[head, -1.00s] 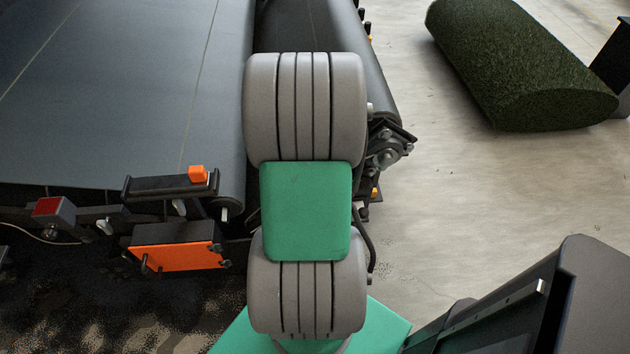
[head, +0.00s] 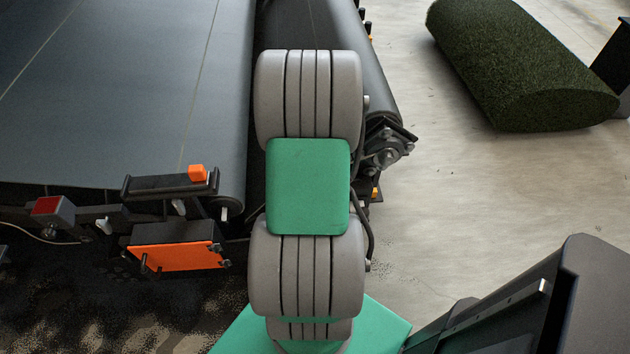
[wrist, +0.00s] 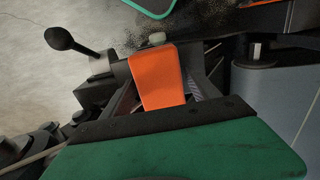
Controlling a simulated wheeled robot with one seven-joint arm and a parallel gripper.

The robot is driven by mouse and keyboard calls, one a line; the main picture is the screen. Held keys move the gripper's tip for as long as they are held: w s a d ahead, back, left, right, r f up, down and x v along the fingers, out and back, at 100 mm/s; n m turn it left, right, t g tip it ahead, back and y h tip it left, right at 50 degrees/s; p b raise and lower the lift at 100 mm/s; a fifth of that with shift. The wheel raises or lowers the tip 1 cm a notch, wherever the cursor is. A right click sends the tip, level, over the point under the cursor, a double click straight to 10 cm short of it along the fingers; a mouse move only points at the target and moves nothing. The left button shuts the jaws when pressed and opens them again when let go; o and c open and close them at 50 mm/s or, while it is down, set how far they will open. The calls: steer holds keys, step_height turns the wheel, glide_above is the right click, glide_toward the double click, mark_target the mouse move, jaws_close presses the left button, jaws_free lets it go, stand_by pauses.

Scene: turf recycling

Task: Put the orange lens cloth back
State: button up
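An orange piece (wrist: 157,78), which looks like the lens cloth, shows in the middle of the wrist view, just beyond a black strip and the green body that look like my gripper (wrist: 165,120). Dark parts flank the orange piece on both sides. I cannot tell whether they are my fingers or whether they touch it. In the head view my arm hides the gripper. There a small orange block (head: 197,173) sits on a black bracket (head: 165,187), and a larger orange panel (head: 178,257) is below it. I cannot tell whether either is the wrist view's orange piece.
A wide grey belt (head: 110,90) fills the left of the head view. A dark roller (head: 330,25) lies beyond my arm. A red-faced box (head: 50,208) is at the left edge. A turf roll (head: 515,65) lies at the upper right. The pale floor (head: 450,190) between is clear.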

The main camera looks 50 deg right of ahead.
steer(key=shift+o, duration=0.7)
steer(key=shift+r, duration=0.1)
step_height(320, 180, up, 13)
steer(key=p, duration=0.1)
steer(key=w+a+r+n+t, duration=0.1)
steer(key=w+a+r+n, duration=0.2)
steer(key=a, duration=0.5)
steer(key=w+a+r+n, duration=0.1)
steer(key=w+a+n, duration=0.1)
steer(key=w+a, duration=0.5)
steer(key=s+a+n, duration=0.2)
steer(key=a, duration=0.6)
steer(key=s+a+n+t, duration=0.1)
steer(key=s+a+n, duration=0.1)
steer(key=a, duration=0.6)
steer(key=shift+s+a+r+n, duration=0.25)
steer(key=shift+n, duration=0.25)
steer(key=shift+c, duration=0.5)
